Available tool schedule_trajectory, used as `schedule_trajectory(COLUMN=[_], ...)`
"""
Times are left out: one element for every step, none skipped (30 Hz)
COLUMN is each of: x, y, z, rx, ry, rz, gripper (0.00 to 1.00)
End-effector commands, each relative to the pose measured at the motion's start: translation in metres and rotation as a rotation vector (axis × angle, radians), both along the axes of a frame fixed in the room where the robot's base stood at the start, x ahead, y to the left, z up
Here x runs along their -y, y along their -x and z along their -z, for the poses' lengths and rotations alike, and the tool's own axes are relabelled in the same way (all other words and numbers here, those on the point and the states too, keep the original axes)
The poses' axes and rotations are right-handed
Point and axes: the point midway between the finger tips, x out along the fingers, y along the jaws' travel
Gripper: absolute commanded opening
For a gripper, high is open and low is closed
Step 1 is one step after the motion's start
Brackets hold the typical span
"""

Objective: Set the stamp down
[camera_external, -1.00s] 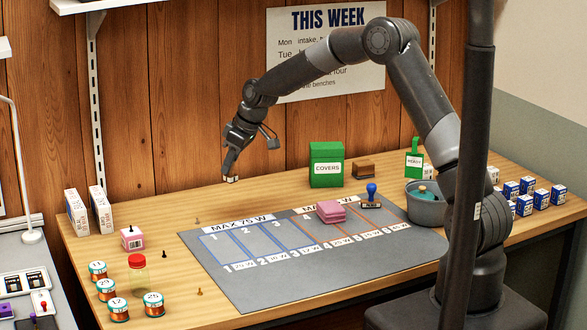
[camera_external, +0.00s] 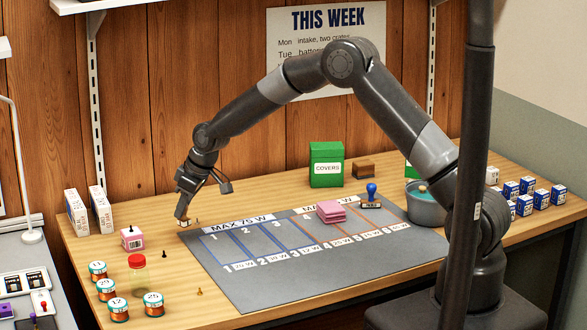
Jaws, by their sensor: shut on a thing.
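My gripper (camera_external: 184,221) is shut on a small pale block (camera_external: 185,223), mostly hidden by the fingers. It is too small to tell whether this is a stamp. The gripper points down at the left end of the wooden table, just beyond the back left corner of the grey mat (camera_external: 250,290). I cannot tell whether the block touches the table.
A pink box (camera_external: 132,239), a red-capped jar (camera_external: 138,275) and several numbered spools (camera_external: 119,309) stand at the left front. Pink pads (camera_external: 331,211) lie on the mat. A green COVERS box (camera_external: 326,165) stands behind. The mat's left lanes are clear.

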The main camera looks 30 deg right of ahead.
Motion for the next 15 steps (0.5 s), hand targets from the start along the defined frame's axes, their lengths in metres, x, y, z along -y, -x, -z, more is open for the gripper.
schedule_trajectory(x=[0.000, 0.000, 0.000, 0.000, 0.000, 0.000, 0.000, 0.000, 0.000, 0.000, 0.000, 0.000, 0.000, 0.000, 0.000], y=[0.000, 0.000, 0.001, 0.001, 0.001, 0.001, 0.001, 0.001, 0.001, 0.000, 0.000, 0.000, 0.000, 0.000, 0.000], z=[0.005, 0.009, 0.015, 0.020, 0.025, 0.031, 0.034, 0.036, 0.038, 0.038, 0.038, 0.038, 0.038, 0.038, 0.038], rx=[-0.001, -0.002, -0.003, -0.003, -0.004, -0.004, -0.003, -0.003, -0.001, -0.001, 0.000, 0.000, 0.000, -0.001, -0.001], ry=[0.002, 0.001, 0.002, 0.002, 0.002, 0.002, 0.001, 0.002, 0.000, 0.000, 0.000, 0.000, 0.000, -0.001, -0.001], rz=[0.000, 0.000, 0.000, 0.000, -0.001, -0.001, -0.001, 0.000, 0.000, 0.000, 0.000, 0.000, 0.000, 0.000, 0.000], gripper=[0.00, 0.00, 0.00, 0.00, 0.00, 0.00, 0.00, 0.00, 0.00, 0.00, 0.00, 0.00, 0.00, 0.00, 0.00])
